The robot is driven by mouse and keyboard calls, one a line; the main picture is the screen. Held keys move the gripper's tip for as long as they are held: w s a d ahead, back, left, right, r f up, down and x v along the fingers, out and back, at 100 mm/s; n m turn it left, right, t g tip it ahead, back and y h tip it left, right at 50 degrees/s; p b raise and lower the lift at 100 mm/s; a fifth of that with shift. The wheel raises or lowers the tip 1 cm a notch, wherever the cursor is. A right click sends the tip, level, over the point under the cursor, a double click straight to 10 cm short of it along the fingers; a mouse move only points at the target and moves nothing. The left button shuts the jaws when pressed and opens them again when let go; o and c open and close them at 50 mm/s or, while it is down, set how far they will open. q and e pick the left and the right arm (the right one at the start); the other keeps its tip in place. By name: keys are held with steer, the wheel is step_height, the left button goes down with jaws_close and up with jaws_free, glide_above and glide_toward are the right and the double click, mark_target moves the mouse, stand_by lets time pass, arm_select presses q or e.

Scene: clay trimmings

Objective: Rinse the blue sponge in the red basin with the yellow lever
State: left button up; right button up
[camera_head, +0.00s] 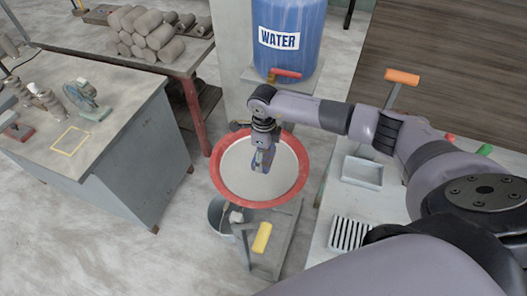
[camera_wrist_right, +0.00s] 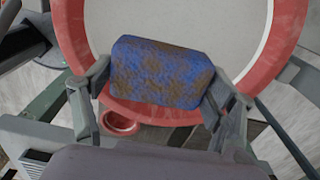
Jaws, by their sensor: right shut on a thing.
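The red basin (camera_head: 222,185) has a red rim and a pale inside, and stands in the middle of the head view. My right gripper (camera_head: 263,160) points down over the basin. In the right wrist view its two fingers are shut on the blue sponge (camera_wrist_right: 160,72), which is blotched with brown. The basin's rim (camera_wrist_right: 285,35) lies beyond the sponge there. I cannot tell whether the sponge touches the basin. The yellow lever (camera_head: 261,237) sits in front of the basin, low on its stand. My left gripper is not in view.
A blue water barrel (camera_head: 290,22) with a red tap handle (camera_head: 285,73) stands behind the basin. A bucket (camera_head: 222,215) is under it. A bench (camera_head: 110,90) with tools is at left, and a rack of clay rolls (camera_head: 150,45) behind. A white tray (camera_head: 362,172) lies right.

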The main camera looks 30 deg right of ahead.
mark_target(263, 161)
steer(key=f+b, duration=0.2)
steer(key=f, duration=0.2)
steer(key=shift+w, duration=0.2)
steer(key=shift+f+b, duration=0.45)
steer(key=shift+b, duration=0.1)
arm_select(q)
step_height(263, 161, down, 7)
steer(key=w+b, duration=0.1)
steer(key=b, duration=0.2)
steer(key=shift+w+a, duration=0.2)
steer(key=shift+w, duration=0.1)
arm_select(e)
steer(key=shift+f, duration=1.9)
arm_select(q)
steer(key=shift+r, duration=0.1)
arm_select(e)
steer(key=shift+d, duration=0.15)
arm_select(q)
steer(key=shift+b, duration=0.3)
arm_select(e)
steer(key=shift+d, duration=0.25)
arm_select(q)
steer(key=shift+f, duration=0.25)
arm_select(e)
steer(key=shift+a, duration=0.45)
